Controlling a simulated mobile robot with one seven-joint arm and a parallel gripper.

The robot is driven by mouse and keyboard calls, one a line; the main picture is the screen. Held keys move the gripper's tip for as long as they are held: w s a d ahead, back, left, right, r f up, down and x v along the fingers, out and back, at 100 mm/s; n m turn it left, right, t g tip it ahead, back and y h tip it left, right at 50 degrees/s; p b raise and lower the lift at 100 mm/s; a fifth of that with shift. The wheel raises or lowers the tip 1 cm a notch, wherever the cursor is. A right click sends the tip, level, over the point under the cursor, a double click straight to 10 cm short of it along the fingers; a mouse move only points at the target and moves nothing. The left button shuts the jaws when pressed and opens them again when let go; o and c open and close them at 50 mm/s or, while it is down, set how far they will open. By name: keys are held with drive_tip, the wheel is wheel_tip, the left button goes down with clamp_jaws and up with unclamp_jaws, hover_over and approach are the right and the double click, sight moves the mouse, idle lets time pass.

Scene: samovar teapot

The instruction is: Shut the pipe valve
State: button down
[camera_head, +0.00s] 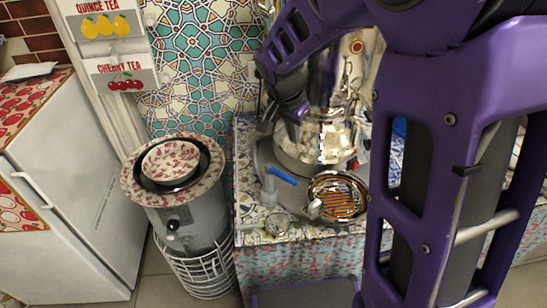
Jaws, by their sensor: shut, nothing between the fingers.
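The pipe valve shows as a bright blue lever (281,176) on a short pale upright pipe (268,194), near the front left of the tiled counter. The lever slants down to the right from the pipe. My gripper (296,116) is above and behind the lever, in front of the shiny metal samovar (312,145), apart from the lever. Its fingers are small and dark in this view; they are shut with nothing held. My purple arm covers the right part of the counter.
A round dish with brown stripes (338,195) stands right of the valve. A small glass item (278,224) is at the counter's front edge. A grey cylinder stove with a patterned bowl (170,163) stands left, beside a white fridge (70,200).

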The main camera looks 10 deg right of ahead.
sight(281, 175)
wheel_tip(281, 175, down, 10)
drive_tip(key=s, duration=0.2)
drive_tip(key=shift+g+b, duration=0.3)
drive_tip(key=shift+b, duration=0.05)
drive_tip(key=shift+w+a+f, duration=0.1)
idle(0.6)
drive_tip(key=shift+b, duration=0.3)
